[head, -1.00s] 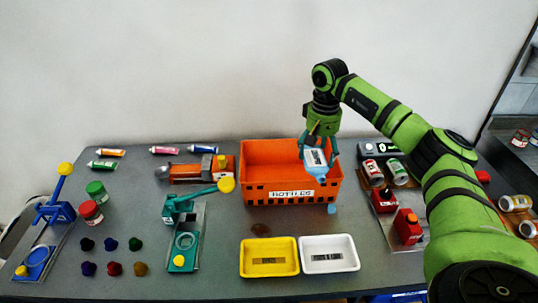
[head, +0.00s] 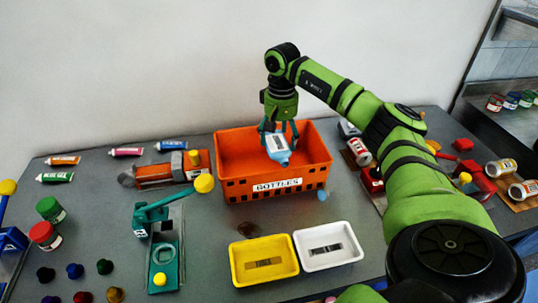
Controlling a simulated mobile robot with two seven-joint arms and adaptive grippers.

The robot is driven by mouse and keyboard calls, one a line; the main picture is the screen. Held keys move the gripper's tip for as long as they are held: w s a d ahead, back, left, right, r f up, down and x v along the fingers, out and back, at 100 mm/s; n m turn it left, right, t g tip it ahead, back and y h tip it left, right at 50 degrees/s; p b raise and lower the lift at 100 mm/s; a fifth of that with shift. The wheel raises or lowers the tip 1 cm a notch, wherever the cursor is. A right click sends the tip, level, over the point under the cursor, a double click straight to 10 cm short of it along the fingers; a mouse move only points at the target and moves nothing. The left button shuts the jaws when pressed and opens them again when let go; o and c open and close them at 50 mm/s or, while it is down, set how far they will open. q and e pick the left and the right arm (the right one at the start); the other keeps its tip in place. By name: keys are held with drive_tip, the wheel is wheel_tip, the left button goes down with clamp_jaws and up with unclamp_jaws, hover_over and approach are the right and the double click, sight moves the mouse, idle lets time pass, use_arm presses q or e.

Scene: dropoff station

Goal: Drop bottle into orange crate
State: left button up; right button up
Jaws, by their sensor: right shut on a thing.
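The orange crate (head: 232,189) stands on the grey table, labelled "BOTTLES" on its front wall. My right gripper (head: 279,134) points down over the crate and is shut on a light blue bottle (head: 278,150) with a white label. The bottle is tilted, its blue cap end toward the front right. It appears within the crate's outline, but I cannot tell how far above the crate floor it is. My left gripper does not show.
A yellow tray (head: 237,273) and a white tray (head: 352,256) sit in front of the crate. A teal press (head: 163,250) and an orange device (head: 155,172) stand to the left. Cans (head: 500,168) and red items lie right of my arm. Paint tubes and jars are far left.

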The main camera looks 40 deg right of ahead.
drive_tip(key=shift+s+f, duration=0.1)
drive_tip(key=shift+f, duration=0.05)
drive_tip(key=o, duration=0.8)
wheel_tip(320, 180, up, 12)
idle(0.6)
